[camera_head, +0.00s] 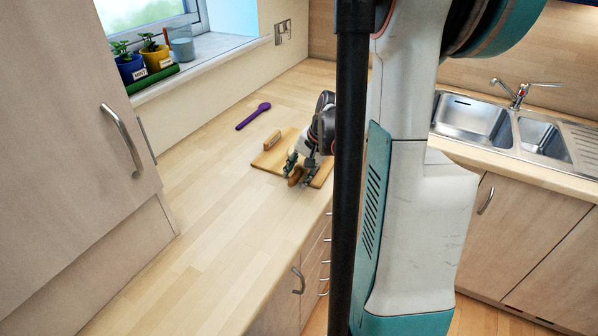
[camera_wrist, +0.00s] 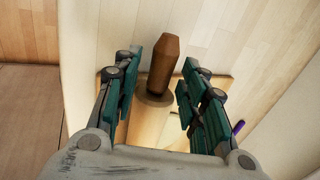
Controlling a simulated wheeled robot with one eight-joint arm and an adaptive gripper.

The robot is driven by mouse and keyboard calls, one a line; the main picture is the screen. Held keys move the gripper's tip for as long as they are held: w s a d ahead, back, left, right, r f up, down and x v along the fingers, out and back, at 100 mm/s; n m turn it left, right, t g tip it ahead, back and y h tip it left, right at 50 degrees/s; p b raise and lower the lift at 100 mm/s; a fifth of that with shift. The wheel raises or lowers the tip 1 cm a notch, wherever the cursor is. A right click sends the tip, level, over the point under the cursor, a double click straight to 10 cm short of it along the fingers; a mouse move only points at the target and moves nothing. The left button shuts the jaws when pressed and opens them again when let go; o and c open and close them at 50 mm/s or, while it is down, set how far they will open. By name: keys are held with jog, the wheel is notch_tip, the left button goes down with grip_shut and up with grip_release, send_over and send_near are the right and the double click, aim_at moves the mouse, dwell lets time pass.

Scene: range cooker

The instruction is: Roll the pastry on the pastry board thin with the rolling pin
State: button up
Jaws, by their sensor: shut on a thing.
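My gripper (camera_head: 301,175) is low over the front part of the wooden pastry board (camera_head: 264,163) on the worktop. It is shut on a brown wooden piece, which I take to be the rolling pin (camera_head: 295,178). In the wrist view the brown piece (camera_wrist: 164,65) stands out between the two fingers of my gripper (camera_wrist: 164,85). A round, dull brown form (camera_wrist: 153,101) shows just below it; I cannot tell whether it is the pastry. My gripper and arm hide part of the board, and I cannot make out the pastry in the head view.
A small wooden object (camera_head: 272,140) lies on the back left of the board. A purple spoon (camera_head: 253,116) lies behind it on the worktop. Potted plants (camera_head: 140,60) stand on the windowsill. A sink (camera_head: 472,120) is at the right. The worktop left of the board is clear.

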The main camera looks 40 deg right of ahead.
jog(key=shift+f+b, duration=0.55)
jog(key=shift+f, duration=0.15)
dwell(1.0)
